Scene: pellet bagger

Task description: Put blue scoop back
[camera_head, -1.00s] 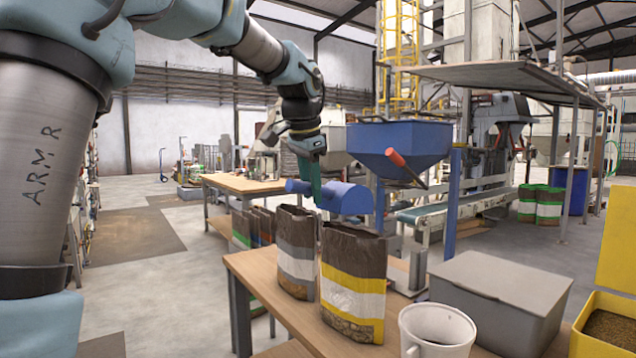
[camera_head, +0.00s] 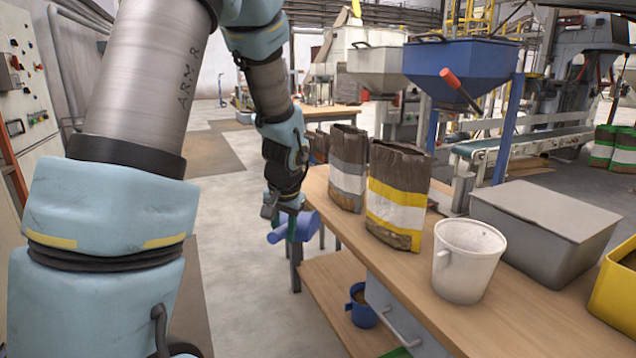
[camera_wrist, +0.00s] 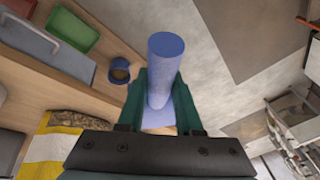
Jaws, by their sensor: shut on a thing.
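The blue scoop (camera_head: 279,235) is held by my gripper (camera_head: 292,224), which hangs left of the near workbench, below its top, over the floor side. In the wrist view the scoop's rounded blue end (camera_wrist: 165,45) sticks out between the two green fingers of my gripper (camera_wrist: 163,88). The fingers are shut on it. A blue mug-like container (camera_head: 362,306) stands on the bench's lower shelf; it also shows in the wrist view (camera_wrist: 120,70), left of the scoop and apart from it.
The workbench (camera_head: 450,312) carries two brown bags (camera_head: 398,200) (camera_head: 347,175), a white bucket (camera_head: 467,262) and a grey box (camera_head: 545,225). Its lower shelf (camera_head: 325,292) has bare room left of the blue container. A green tray (camera_wrist: 75,28) shows in the wrist view. Open floor lies left.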

